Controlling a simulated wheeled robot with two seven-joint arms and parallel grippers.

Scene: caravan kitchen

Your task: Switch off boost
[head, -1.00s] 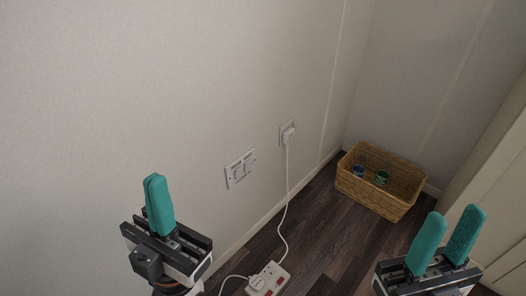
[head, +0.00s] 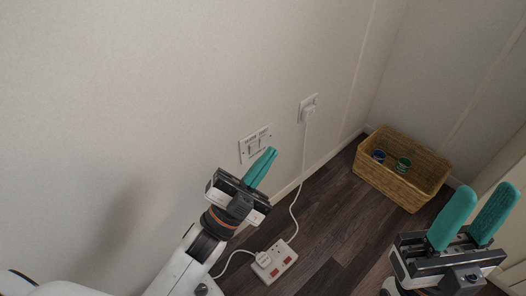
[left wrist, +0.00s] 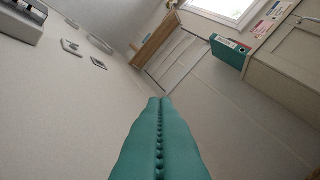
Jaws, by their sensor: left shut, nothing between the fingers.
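A white double switch plate (head: 255,144) is on the wall left of centre in the head view. It has two rocker switches, and any labels are too small to read. My left gripper (head: 270,154) is shut and empty, its teal fingertips just below and right of the plate in the picture. I cannot tell whether they touch the wall. The left wrist view shows the shut fingers (left wrist: 160,102) pointing ahead, with several wall plates (left wrist: 72,47) off to the left. My right gripper (head: 479,212) is open and empty at the right.
A socket with a plug (head: 308,110) is right of the switch plate, its white cable hanging to a power strip (head: 274,268) on the dark floor (head: 325,225). A wicker basket (head: 388,186) with small cans stands in the corner. A cabinet with a teal binder (left wrist: 230,54) shows in the left wrist view.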

